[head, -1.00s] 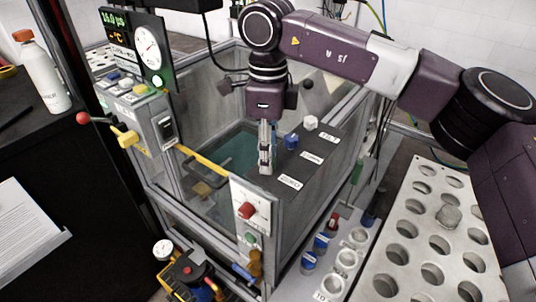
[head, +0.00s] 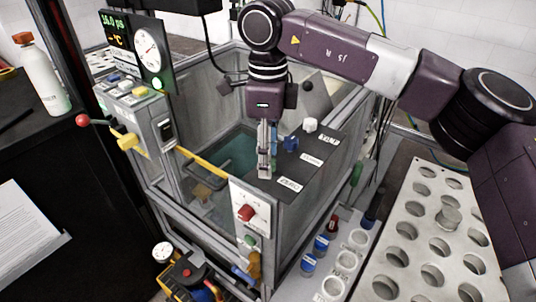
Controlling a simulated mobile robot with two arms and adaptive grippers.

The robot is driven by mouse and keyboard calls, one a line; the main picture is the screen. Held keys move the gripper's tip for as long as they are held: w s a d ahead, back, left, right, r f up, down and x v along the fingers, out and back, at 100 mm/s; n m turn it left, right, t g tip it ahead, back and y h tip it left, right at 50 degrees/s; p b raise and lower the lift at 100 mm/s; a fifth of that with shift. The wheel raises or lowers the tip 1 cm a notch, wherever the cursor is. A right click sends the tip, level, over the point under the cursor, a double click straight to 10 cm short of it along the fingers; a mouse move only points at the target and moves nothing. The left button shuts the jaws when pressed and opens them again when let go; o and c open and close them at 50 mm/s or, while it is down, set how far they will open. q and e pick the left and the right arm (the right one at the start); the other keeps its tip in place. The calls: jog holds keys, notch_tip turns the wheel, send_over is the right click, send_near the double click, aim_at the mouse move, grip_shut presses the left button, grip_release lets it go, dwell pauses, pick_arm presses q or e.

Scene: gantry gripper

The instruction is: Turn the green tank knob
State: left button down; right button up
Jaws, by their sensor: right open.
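My right gripper (head: 264,174) points straight down over the dark sloping panel (head: 318,146) on the tank's right side. It is open, its fingers seen nearly edge-on at the panel's near end. A white knob (head: 310,125) and a blue knob (head: 291,143) stand on this panel behind the gripper, each with a white label to its right. A third label (head: 289,184) lies beside my fingertips. No green knob shows clearly there; the fingers cover that spot. I cannot tell whether they touch anything. My left gripper is not in view.
The open tank holds teal liquid (head: 230,155). A yellow bar (head: 203,161) runs along its near edge. A tray with round holes (head: 408,230) stands at right.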

notch_tip(320, 180, up, 12)
jog(key=shift+f, duration=0.15)
dwell(0.3)
